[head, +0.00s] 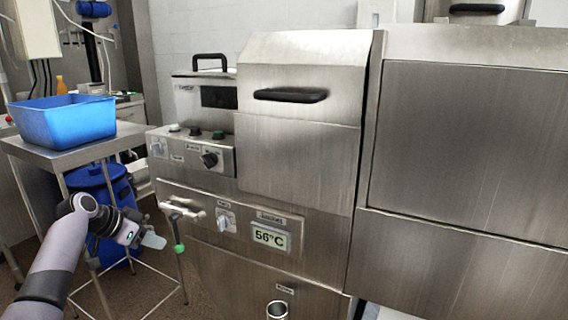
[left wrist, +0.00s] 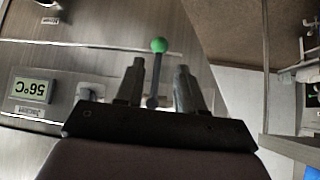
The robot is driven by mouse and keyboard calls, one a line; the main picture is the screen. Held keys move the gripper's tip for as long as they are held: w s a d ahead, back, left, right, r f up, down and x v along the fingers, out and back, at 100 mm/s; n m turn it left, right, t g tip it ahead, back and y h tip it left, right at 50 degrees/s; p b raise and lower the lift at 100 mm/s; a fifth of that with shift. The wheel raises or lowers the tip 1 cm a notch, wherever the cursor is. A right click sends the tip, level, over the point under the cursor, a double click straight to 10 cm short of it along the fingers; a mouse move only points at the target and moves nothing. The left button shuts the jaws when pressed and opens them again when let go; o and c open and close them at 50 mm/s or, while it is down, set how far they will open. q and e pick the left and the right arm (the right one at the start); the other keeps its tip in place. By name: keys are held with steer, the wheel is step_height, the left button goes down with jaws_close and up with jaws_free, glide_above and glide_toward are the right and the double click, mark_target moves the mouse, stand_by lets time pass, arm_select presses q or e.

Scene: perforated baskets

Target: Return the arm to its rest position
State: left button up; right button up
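My left arm comes in at the lower left of the head view. Its gripper (head: 150,238) is in front of the steel machine, close to a lever with a green knob (head: 179,248). In the left wrist view the two fingers of my left gripper (left wrist: 160,88) stand apart. The green knob (left wrist: 159,45) and its dark rod show in the gap between them, beyond the fingertips. I see nothing held, and I cannot tell how far the rod is from the fingers. My right gripper is not in view.
The steel machine (head: 300,160) with a 56°C display (head: 270,237) fills the middle and right. A steel table (head: 85,150) with a blue basket (head: 66,122) stands at the left. A blue bin (head: 97,182) is under the table.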

arm_select(q)
steer(key=s+d+f+n+y+p, duration=0.1)
steer(key=s+d+f+y+p, duration=0.1)
steer(key=s+f, duration=0.6)
steer(key=s+d+f+n+y+p, duration=0.1)
steer(key=s+d+f+y+p, duration=0.15)
steer(key=s+f, duration=0.5)
steer(key=s+d+n+t+h+p, duration=0.1)
steer(key=s+d+p, duration=0.1)
steer(key=s+d, duration=0.4)
steer(key=s+d+r+t+h+p, duration=0.1)
steer(key=s+d, duration=0.5)
steer(key=s, duration=0.8)
steer(key=shift+s+d+r+n+t+p, duration=0.2)
steer(key=shift+s+n+t+p, duration=0.2)
steer(key=shift+t, duration=0.2)
